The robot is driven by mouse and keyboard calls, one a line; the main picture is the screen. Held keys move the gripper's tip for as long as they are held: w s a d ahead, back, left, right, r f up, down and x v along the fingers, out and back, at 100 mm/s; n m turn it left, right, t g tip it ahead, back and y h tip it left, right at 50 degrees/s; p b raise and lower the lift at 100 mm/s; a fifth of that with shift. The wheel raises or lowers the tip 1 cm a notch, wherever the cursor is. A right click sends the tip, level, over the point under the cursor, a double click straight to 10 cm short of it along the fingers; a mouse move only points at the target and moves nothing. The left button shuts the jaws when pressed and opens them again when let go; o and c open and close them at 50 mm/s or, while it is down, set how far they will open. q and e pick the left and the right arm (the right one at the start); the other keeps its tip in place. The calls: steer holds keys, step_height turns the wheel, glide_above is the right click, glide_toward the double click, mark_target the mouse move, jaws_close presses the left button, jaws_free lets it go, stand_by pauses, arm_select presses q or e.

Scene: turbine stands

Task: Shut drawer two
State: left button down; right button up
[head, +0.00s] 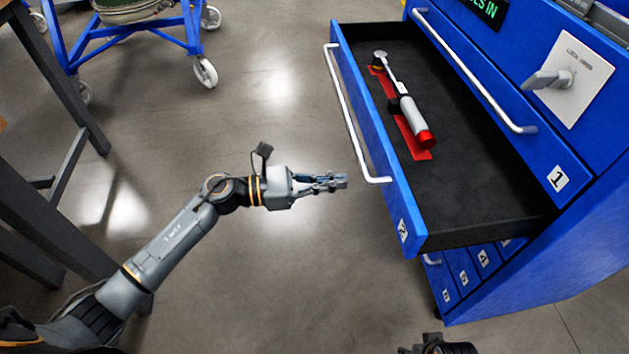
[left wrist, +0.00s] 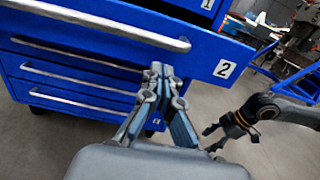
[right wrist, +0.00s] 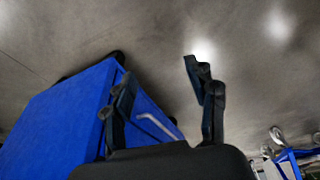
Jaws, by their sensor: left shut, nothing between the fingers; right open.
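Drawer two (head: 400,205) is pulled far out of the blue cabinet, with its label and a long silver handle (head: 350,115) on its front. Inside it, a grey and red tool (head: 411,118) lies on a red strip on the dark liner. My left gripper (head: 340,181) is shut and empty, just left of the drawer front near the handle's lower end. In the left wrist view the drawer two front (left wrist: 195,50) is ahead of the left fingers. My right gripper (right wrist: 158,85) is open and empty beside the cabinet; only its top shows at the head view's bottom edge.
Drawer one (head: 500,90) is shut above drawer two. More numbered drawers (head: 465,270) sit below, shut. A lock lever (head: 548,80) sticks out at upper right. A blue wheeled stand (head: 190,40) is at upper left, and a dark table frame (head: 70,170) at left. The floor between is clear.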

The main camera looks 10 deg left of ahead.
mark_target(383, 177)
arm_select(q)
steer(key=x, duration=0.7)
steer(key=shift+a, duration=0.1)
steer(key=shift+d+f, duration=0.1)
steer(key=shift+d, duration=0.15)
arm_select(e)
steer(key=shift+s+f, duration=0.25)
steer(key=shift+f, duration=0.9)
